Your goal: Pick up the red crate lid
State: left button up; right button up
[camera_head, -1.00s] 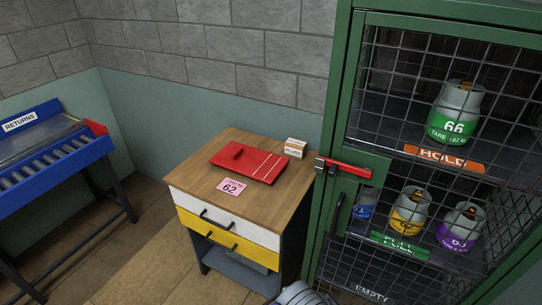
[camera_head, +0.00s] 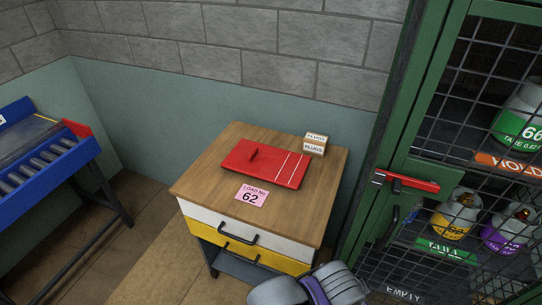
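The red crate lid (camera_head: 265,165) lies flat on the wooden top of a small drawer cabinet (camera_head: 210,180). It has a raised red handle near its left end and white stripes near its right end. Part of my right arm shows at the bottom edge, in front of the cabinet, apart from the lid. Neither gripper's fingers can be made out.
A pink card marked 62 (camera_head: 251,196) lies in front of the lid, and a PLUGS box (camera_head: 315,144) stands behind its right end. A green mesh cage (camera_head: 420,120) with a red latch (camera_head: 408,181) and gas cylinders stands at right. A blue roller rack (camera_head: 50,165) stands at left.

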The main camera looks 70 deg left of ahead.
aim_at(280, 167)
jog(key=k+j+z, duration=0.1)
jog(key=j, duration=0.25)
jog(key=k+j, duration=0.15)
jog(key=j, duration=0.2)
jog(key=k+j+z, duration=0.15)
jog(key=j, duration=0.2)
jog(key=k+j, duration=0.15)
jog(key=j, duration=0.2)
jog(key=k+j, duration=0.1)
jog(key=j, duration=0.25)
jog(key=k+j, duration=0.15)
jog(key=j, duration=0.2)
jog(key=k+j, duration=0.15)
jog(key=j, duration=0.15)
